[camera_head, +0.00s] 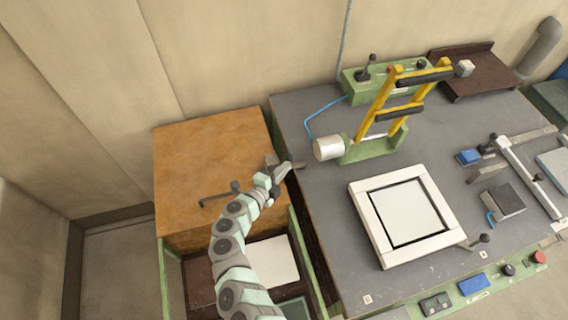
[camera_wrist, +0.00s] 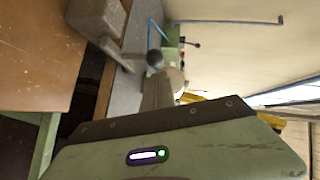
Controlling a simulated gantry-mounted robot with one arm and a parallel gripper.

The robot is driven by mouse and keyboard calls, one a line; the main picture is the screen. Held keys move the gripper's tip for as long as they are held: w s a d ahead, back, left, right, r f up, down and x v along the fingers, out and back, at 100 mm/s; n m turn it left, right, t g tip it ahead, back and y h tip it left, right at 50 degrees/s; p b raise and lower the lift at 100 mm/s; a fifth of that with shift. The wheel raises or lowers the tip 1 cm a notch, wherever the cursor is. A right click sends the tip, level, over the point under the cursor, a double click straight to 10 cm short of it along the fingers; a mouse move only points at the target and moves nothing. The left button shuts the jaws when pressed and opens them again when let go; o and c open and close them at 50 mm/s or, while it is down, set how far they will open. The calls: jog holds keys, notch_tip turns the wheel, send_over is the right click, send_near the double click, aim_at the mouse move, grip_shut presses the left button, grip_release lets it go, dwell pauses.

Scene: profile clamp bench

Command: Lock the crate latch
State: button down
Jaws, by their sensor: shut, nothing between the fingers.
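The frames do not clearly identify a crate latch. An orange-brown topped wooden unit (camera_head: 205,155) stands left of the bench; I cannot tell whether it is the crate. My gripper (camera_head: 287,167) is shut and empty, at the gap between this unit and the bench's left edge. In the wrist view, a grey block (camera_wrist: 97,18) and a dark ball (camera_wrist: 155,60) show close by; the green wrist housing hides much below.
The grey bench (camera_head: 320,225) carries a white cylinder (camera_head: 328,148) with a yellow frame (camera_head: 376,105), right of my gripper. A white square frame (camera_head: 372,227) lies nearer, with a knobbed lever (camera_head: 484,239). A green control box (camera_head: 355,88) stands at the back.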

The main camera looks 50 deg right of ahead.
jog(key=b+v, duration=0.1)
jog(key=v, duration=1)
jog(key=shift+s, duration=0.2)
jog(key=shift+a+r, duration=0.1)
